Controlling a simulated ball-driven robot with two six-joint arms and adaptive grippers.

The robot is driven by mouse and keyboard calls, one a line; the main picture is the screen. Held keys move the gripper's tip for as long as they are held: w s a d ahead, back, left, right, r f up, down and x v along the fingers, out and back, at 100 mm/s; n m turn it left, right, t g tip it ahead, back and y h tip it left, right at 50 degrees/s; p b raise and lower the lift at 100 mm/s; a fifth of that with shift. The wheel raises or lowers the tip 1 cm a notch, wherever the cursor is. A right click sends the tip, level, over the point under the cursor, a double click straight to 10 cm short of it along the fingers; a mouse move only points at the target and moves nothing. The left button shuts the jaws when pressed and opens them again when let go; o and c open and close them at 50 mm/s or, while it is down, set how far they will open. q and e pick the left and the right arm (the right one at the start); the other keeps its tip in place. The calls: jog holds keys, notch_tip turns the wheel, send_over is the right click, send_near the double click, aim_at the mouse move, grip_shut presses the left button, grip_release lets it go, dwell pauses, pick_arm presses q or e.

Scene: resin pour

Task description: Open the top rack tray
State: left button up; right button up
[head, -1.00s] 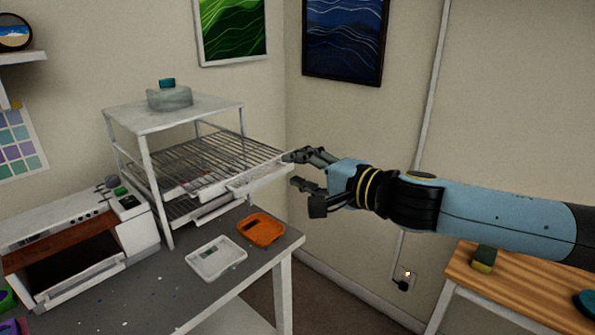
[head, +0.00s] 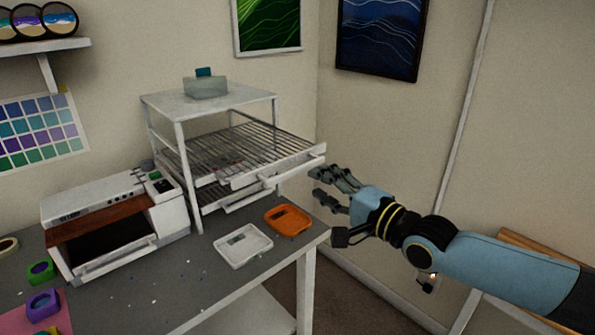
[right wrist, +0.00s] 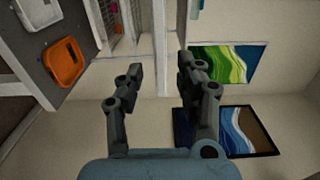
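The top rack tray (head: 280,167) is a wire shelf with a white front in the white rack (head: 181,150). It sticks out of the rack's front toward the right in the head view. My right gripper (head: 328,208) is just right of and below the tray's front corner, apart from it and empty. In the right wrist view the fingers of my right gripper (right wrist: 160,72) are spread with nothing between them. Part of the rack shows beyond them at the top. My left gripper is not in view.
A lower tray (head: 245,200) sits beneath the top one. A clear container with a teal lid (head: 206,87) stands on the rack. A white tray (head: 262,242) and an orange tray (head: 305,217) lie on the grey table. A white machine (head: 75,208) stands left.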

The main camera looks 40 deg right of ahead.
aim_at(299, 173)
jog(key=w+b, duration=0.4)
jog(key=w, duration=0.1)
jog(key=w+b, duration=0.2)
jog(key=shift+w+a+f+b, duration=0.15)
jog(key=shift+a+f+b, duration=0.1)
jog(key=shift+b, duration=0.05)
jog(key=shift+w+r+b, duration=0.25)
jog(key=shift+w+b, duration=0.1)
jog(key=shift+b, duration=0.05)
grip_shut()
jog(key=shift+f, duration=0.2)
